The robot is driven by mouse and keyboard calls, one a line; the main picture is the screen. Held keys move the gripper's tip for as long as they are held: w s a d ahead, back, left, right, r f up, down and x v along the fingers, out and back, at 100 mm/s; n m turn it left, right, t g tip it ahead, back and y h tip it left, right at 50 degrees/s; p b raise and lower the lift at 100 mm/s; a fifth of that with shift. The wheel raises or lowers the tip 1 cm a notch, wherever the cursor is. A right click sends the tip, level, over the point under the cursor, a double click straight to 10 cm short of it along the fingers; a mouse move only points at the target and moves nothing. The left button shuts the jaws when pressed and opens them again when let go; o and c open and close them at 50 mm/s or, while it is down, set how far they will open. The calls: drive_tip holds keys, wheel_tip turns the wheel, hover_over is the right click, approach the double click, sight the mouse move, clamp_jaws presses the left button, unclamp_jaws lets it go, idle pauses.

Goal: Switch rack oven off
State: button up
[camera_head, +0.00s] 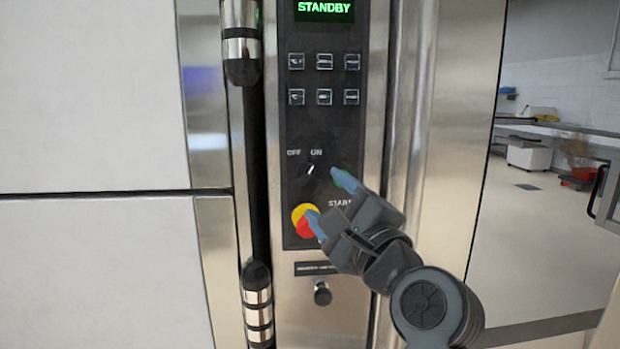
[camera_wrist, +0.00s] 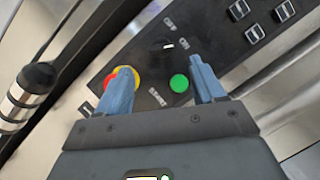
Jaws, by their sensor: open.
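The rack oven's dark control panel (camera_head: 322,125) fills the middle of the head view, with a green STANDBY display (camera_head: 325,8) at its top. The rotary OFF/ON switch (camera_head: 309,172) sits below its labels; its pale mark seems to lean toward ON. The switch also shows in the wrist view (camera_wrist: 168,46), beyond the fingertips. A red and yellow stop button (camera_head: 304,222) lies below it. My gripper (camera_head: 325,195) is open and empty in front of the panel. In the wrist view my gripper (camera_wrist: 160,65) has one finger over the stop button and the other beside a green button (camera_wrist: 180,83).
Several small square buttons (camera_head: 324,62) sit above the switch. A vertical door handle (camera_head: 256,150) runs left of the panel, and a small black knob (camera_head: 322,293) sits below it. Open floor (camera_head: 520,230) and a counter show at the right.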

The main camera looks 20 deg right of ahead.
sight(309, 177)
drive_tip(key=w, duration=0.3)
drive_tip(key=w+r+p, duration=0.1)
drive_tip(key=w, duration=0.2)
drive_tip(key=shift+w+r, duration=0.2)
drive_tip(key=shift+c, duration=0.3)
drive_tip(key=c, duration=1)
drive_tip(key=shift+p, duration=0.3)
